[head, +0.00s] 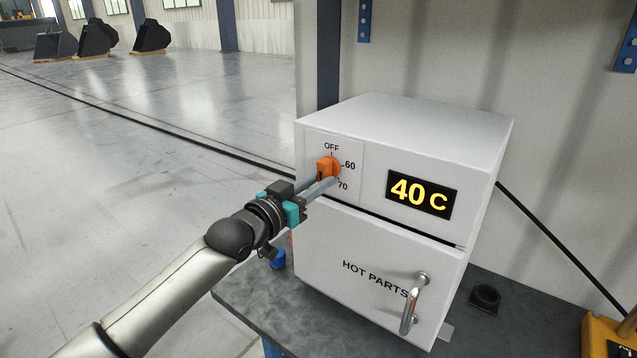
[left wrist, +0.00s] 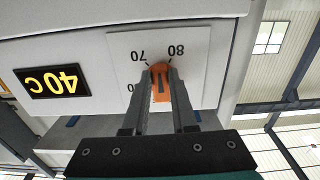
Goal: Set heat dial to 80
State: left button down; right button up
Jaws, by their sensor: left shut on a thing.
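The orange heat dial (head: 327,167) is on the front panel of a white heater box (head: 420,125). In the head view OFF, 60 and 70 show around it. My left gripper (head: 322,182) is shut on the dial, one finger on each side. In the left wrist view, which is turned over, the dial (left wrist: 161,84) sits between the fingers (left wrist: 160,92), and 70 and 80 show beyond it. Another mark there is partly hidden by a finger. I cannot tell exactly which mark the dial points to. The display (head: 422,195) reads 40 C. My right gripper is out of view.
Below the dial is a door marked HOT PARTS with a metal handle (head: 414,303). The box stands on a dark bench (head: 259,304). The floor at left is open.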

pick_arm(q)
jog(key=m, duration=0.2)
jog(key=m+p, duration=0.1)
jog(key=m, duration=0.3)
jog(key=shift+w+a+r, duration=0.1)
jog(key=shift+w+a, duration=0.15)
jog(key=shift+a, duration=0.1)
jog(key=shift+m+p, duration=0.3)
jog(key=c, duration=0.7)
grip_release()
jog(key=v, duration=1.5)
jog(key=shift+s+a+r, duration=0.1)
jog(key=shift+s, duration=0.05)
